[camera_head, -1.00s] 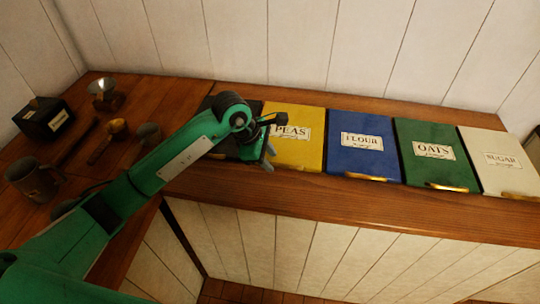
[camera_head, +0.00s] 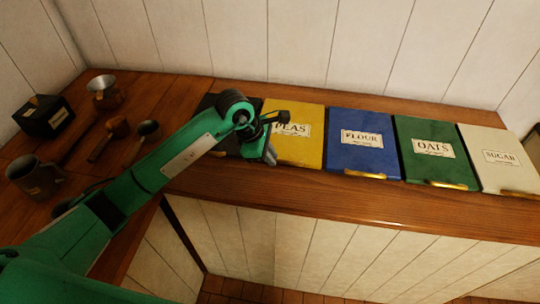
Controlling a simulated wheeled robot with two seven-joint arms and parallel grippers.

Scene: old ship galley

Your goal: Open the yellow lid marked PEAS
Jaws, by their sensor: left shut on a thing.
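The yellow lid marked PEAS (camera_head: 306,143) lies flat and closed in the counter, in a row of coloured lids. Its left part and front left edge are hidden behind my left gripper (camera_head: 269,158). The gripper points down at the lid's front left edge, with its fingers close together. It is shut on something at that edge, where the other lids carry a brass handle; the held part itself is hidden. My right gripper is not in view.
A blue FLOUR lid (camera_head: 362,150), a green OATS lid (camera_head: 436,160) and a white SUGAR lid (camera_head: 500,164) lie to the right. A dark lid (camera_head: 212,104) lies left, partly behind my arm. Mugs, including a pewter one (camera_head: 36,175), and a black box (camera_head: 43,116) stand on the left counter.

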